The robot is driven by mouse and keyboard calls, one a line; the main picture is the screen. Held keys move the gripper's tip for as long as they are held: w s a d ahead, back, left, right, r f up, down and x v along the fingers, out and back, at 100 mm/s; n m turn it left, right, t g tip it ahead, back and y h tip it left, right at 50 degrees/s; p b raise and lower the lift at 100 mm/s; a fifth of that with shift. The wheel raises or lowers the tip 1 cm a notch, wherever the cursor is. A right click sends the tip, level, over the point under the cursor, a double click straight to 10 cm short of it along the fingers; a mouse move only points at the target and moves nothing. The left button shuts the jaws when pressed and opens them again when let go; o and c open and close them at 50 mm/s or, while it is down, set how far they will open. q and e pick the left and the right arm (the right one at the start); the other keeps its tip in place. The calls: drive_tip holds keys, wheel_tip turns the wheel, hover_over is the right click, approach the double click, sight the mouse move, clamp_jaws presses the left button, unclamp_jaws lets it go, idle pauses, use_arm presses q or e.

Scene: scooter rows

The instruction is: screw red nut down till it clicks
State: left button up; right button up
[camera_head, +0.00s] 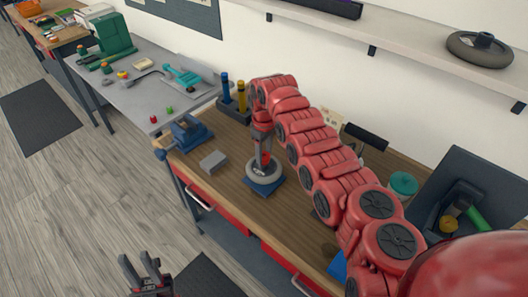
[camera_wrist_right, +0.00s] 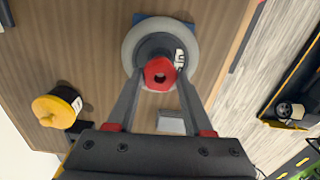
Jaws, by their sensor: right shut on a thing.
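The red nut (camera_wrist_right: 160,74) sits over the middle of a grey wheel (camera_wrist_right: 130,50) with a dark hub in the right wrist view. My right gripper (camera_wrist_right: 158,78) is shut on the red nut, with one finger on each side. In the head view the wheel (camera_head: 251,175) lies flat on a blue base (camera_head: 264,188) on the wooden bench. My left gripper (camera_head: 146,277) is open and empty, low over the floor at the bottom left.
A grey block (camera_head: 213,161) and a blue vise (camera_head: 190,133) stand left of the wheel. A dark holder (camera_head: 235,107) with blue and yellow tools is behind. A yellow-topped object (camera_wrist_right: 55,108) stands on the bench in the right wrist view. Bare bench lies right of the wheel.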

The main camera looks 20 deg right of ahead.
clamp_jaws()
drive_tip(key=shift+a+f+m, duration=0.1)
drive_tip(key=shift+f+m, duration=0.05)
drive_tip(key=shift+m, duration=0.75)
drive_tip(key=m+b, duration=0.1)
drive_tip(key=m, duration=0.2)
drive_tip(key=shift+w, duration=0.1)
drive_tip(key=m+b, duration=0.2)
drive_tip(key=m, duration=0.4)
drive_tip(key=m+b, duration=0.2)
drive_tip(key=m, duration=0.5)
drive_tip(key=shift+b, duration=0.35)
drive_tip(key=m, duration=0.4)
drive_tip(key=o, duration=1)
unclamp_jaws()
drive_tip(key=shift+o, duration=0.2)
drive_tip(key=shift+r, duration=0.25)
